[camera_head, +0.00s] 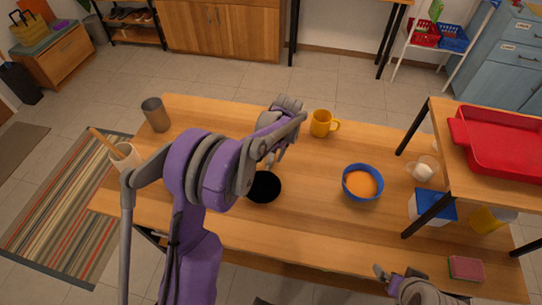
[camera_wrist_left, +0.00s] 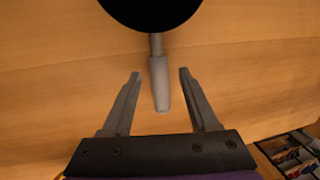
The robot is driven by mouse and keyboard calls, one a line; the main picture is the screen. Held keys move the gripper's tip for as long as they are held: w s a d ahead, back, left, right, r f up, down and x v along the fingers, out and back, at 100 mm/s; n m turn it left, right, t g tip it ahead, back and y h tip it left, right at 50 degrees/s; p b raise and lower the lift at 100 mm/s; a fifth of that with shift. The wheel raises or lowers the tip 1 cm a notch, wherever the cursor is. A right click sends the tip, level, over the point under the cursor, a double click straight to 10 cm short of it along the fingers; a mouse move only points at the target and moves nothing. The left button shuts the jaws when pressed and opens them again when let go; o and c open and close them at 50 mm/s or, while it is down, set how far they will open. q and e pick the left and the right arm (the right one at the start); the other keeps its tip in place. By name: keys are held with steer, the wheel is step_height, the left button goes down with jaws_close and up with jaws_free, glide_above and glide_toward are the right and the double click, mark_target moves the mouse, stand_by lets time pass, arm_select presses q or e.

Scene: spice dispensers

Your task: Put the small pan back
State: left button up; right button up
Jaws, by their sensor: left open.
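The small pan (camera_head: 264,187) is black and round and lies on the wooden table, partly hidden by my left arm. In the left wrist view the black pan (camera_wrist_left: 152,12) is cut by the top edge, and its grey handle (camera_wrist_left: 160,88) points towards my gripper. My left gripper (camera_head: 272,158) is above the handle side of the pan. It is open in the wrist view (camera_wrist_left: 159,74), with the handle showing between its two fingers and a gap on each side. My right gripper (camera_head: 388,278) is at the bottom edge, near the table's front; its jaw opening is unclear.
A yellow mug (camera_head: 321,123) and a blue bowl with orange contents (camera_head: 362,183) stand right of the pan. A metal cup (camera_head: 155,114) and a utensil holder (camera_head: 126,156) stand left. A raised shelf (camera_head: 482,185) with a red tray (camera_head: 500,143) is at the right, above a sponge (camera_head: 466,268).

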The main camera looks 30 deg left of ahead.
arm_select(q)
step_height(320, 180, up, 10)
steer(key=d, duration=0.2)
steer(key=s+d+r+m+t, duration=0.1)
steer(key=s+d+r+t, duration=0.15)
steer(key=s, duration=0.35)
steer(key=s+d+r+m+t, duration=0.1)
steer(key=s+r, duration=0.2)
steer(key=s, duration=0.3)
steer(key=s+d+f+t+h, duration=0.1)
steer(key=s+f, duration=0.1)
steer(key=s, duration=0.4)
steer(key=s+d+f+m+t+h, duration=0.1)
steer(key=s+d+f, duration=0.1)
steer(key=s, duration=0.5)
steer(key=shift+f+t, duration=0.35)
steer(key=shift+f, duration=0.2)
steer(key=shift+s+d, duration=0.1)
